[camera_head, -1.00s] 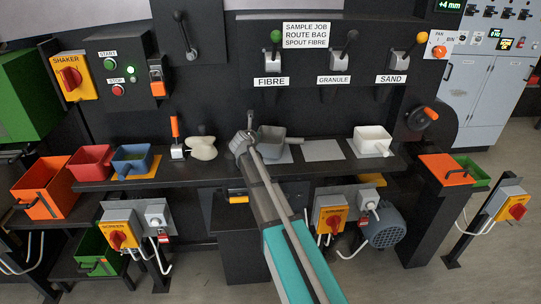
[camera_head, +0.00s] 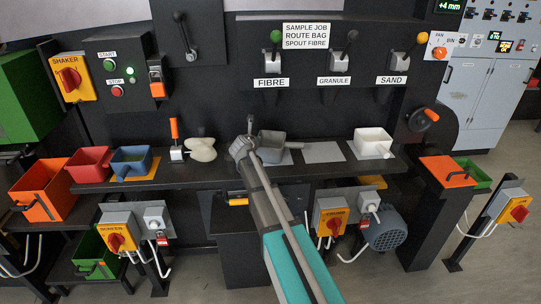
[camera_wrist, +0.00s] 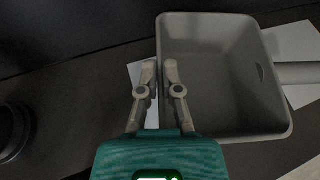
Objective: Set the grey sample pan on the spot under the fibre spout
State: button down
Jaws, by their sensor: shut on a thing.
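The grey sample pan (camera_head: 272,142) is below the fibre spout (camera_head: 271,84), with its handle pointing right. My gripper (camera_head: 245,135) is at the pan's left side. In the wrist view my gripper (camera_wrist: 162,80) is shut on the left wall of the empty pan (camera_wrist: 215,75), one finger outside and one inside. A pale spot (camera_wrist: 152,112) shows beside and beneath the pan's left edge; the pan hides most of it. The pan looks level, at or very near the shelf; I cannot tell whether it touches.
A bare pale spot (camera_head: 323,152) lies to the right, then a white pan (camera_head: 373,143). To the left on the shelf (camera_head: 205,173) are a pale scoop-like object (camera_head: 201,149), an orange-handled tool (camera_head: 176,140), a blue bin (camera_head: 132,160) and a red bin (camera_head: 90,163).

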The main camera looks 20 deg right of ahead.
jog(key=shift+f, duration=0.25)
jog(key=c, duration=0.7)
grip_release()
jog(key=o, duration=0.3)
jog(key=shift+r, duration=0.15)
notch_tip(320, 180, up, 8)
jog(key=p, duration=0.8)
jog(key=shift+r, duration=0.25)
jog(key=s+d+f+m+g+h+b, duration=0.2)
jog(key=s+d+m+g, duration=0.3)
jog(key=s, duration=0.8)
jog(key=s+d+f+m+g+h+b, duration=0.3)
jog(key=s+d+f+m+g+h, duration=0.1)
jog(key=s+d, duration=0.6)
jog(key=s+m+g, duration=0.1)
jog(key=s+m, duration=0.1)
jog(key=s, duration=0.1)
jog(key=shift+d+g+b, duration=0.25)
jog(key=shift+g+b, duration=0.05)
jog(key=shift+g, duration=0.1)
